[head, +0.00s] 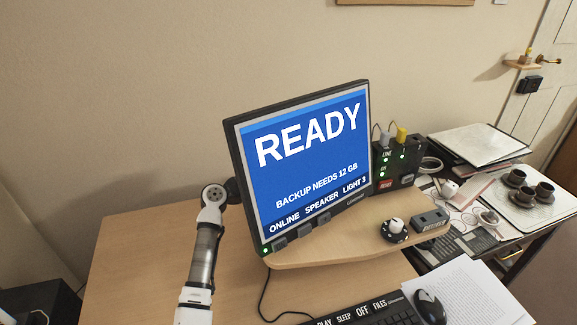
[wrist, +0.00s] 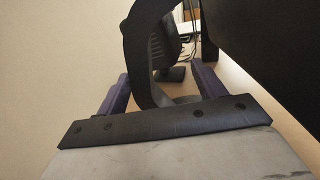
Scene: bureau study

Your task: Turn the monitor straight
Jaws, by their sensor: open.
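The monitor (head: 305,165) has a dark frame and a blue screen reading "READY". It stands upright on a raised wooden shelf, its face turned at an angle in the head view. My arm rises at its left side, and my gripper is mostly hidden behind its left edge there. In the wrist view my gripper (wrist: 162,85) is open, with two dark purple fingers apart. A large dark panel (wrist: 262,45), apparently the monitor, fills the upper right, beside the right finger. A curved dark piece shows between the fingers; I cannot tell whether it is touched.
The wooden shelf (head: 345,255) also holds a black box (head: 397,165) with green lights and a small round knob (head: 396,226). A black cable hangs in front. A keyboard strip, a mouse (head: 430,306) and papers lie in front. Desk (head: 135,255) left of my arm is clear.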

